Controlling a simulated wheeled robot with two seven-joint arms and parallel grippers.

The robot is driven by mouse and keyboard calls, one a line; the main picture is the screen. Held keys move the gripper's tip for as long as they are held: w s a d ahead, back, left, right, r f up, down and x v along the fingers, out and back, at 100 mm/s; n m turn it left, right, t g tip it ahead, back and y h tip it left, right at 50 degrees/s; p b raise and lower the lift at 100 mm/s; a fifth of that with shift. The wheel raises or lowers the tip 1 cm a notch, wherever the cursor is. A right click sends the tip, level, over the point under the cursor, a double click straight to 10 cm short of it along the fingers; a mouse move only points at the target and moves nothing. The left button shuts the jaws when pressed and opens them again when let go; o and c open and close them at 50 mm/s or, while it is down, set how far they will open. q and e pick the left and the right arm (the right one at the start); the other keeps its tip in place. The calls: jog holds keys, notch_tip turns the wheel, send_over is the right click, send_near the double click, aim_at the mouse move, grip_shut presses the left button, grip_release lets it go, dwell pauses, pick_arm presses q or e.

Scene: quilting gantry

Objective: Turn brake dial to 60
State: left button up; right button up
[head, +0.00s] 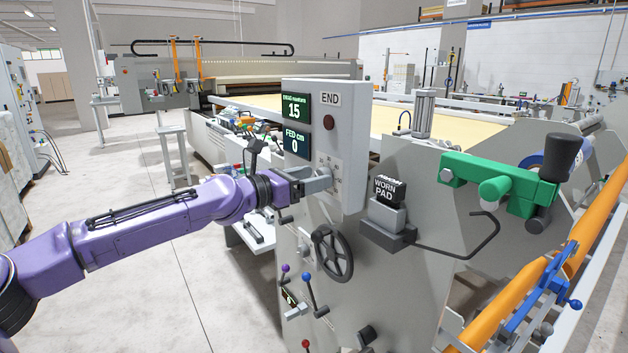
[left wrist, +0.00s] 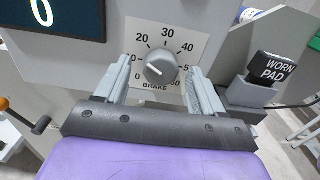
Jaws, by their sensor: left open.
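The brake dial (left wrist: 161,68) is a round grey knob on a white scale plate (left wrist: 188,34) marked from 0 up, with BRAKE printed below. Its pointer mark is hard to read at this size. My left gripper (left wrist: 158,72) is open, with one finger on each side of the dial; I cannot tell whether either finger touches it. In the head view my left gripper (head: 318,181) is at the lower part of the grey control panel (head: 350,125), and the dial is mostly hidden there. The display (head: 296,107) reads DRAG 15, and the FED cm display (head: 296,140) reads 0.
A black handwheel (head: 333,253) and levers with coloured knobs (head: 308,278) sit below the panel. A block labelled WORN PAD (head: 388,190) and a bent black rod (head: 470,250) stand to the right. A green clamp-like part (head: 490,180) is further right. Open floor lies at left.

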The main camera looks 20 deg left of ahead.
pick_arm(q)
jog(key=shift+x, duration=0.8)
jog(key=shift+s, duration=0.1)
jog(key=c, duration=1.1)
jog(key=shift+o, duration=0.2)
jog(key=shift+a, duration=0.15)
